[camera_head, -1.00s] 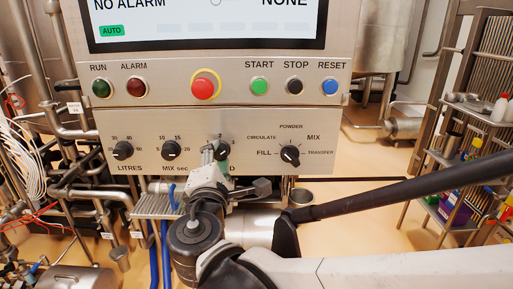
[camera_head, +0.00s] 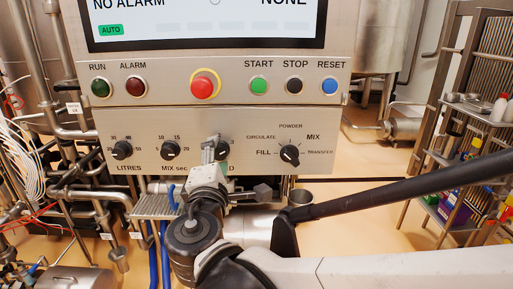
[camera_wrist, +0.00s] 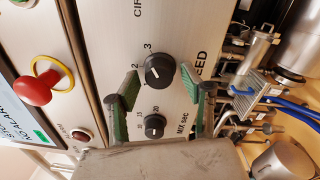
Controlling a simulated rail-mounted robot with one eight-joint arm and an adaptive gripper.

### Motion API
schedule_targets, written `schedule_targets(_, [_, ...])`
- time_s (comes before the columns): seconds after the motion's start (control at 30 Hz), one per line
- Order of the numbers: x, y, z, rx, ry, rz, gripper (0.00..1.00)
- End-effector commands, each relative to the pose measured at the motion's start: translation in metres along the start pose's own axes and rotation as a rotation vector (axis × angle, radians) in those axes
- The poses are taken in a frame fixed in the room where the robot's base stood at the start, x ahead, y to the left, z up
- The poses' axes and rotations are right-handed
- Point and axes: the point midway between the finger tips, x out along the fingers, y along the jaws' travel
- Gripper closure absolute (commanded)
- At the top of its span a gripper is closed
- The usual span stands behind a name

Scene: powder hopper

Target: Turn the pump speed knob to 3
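The pump speed knob (camera_wrist: 159,70) is a round black dial with a pale pointer mark, in the wrist view. The numbers 2 and 3 show beside it on the panel, and the pointer appears to lie on the side of the 2. My gripper (camera_wrist: 160,78) is open, with one green-padded finger on each side of the knob and visible gaps between pads and knob. In the head view my gripper (camera_head: 211,150) is at the panel and partly hides the knob (camera_head: 222,150) and its label.
The mix seconds knob (camera_wrist: 155,126) is close by, between the fingers' bases in the wrist view. The litres knob (camera_head: 122,150) and the mode selector (camera_head: 290,154) sit on the same panel. The red stop button (camera_head: 203,85) and other buttons are above.

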Motion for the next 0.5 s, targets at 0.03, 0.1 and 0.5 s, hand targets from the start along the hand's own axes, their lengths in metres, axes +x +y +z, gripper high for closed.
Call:
schedule_targets(0.03, [0.000,0.000,0.000,0.000,0.000,0.000,0.54])
schedule_targets(0.1, [0.000,0.000,0.000,-0.001,0.000,0.000,0.54])
schedule_targets(0.5, [-0.026,0.000,-0.001,-0.001,0.004,0.001,0.54])
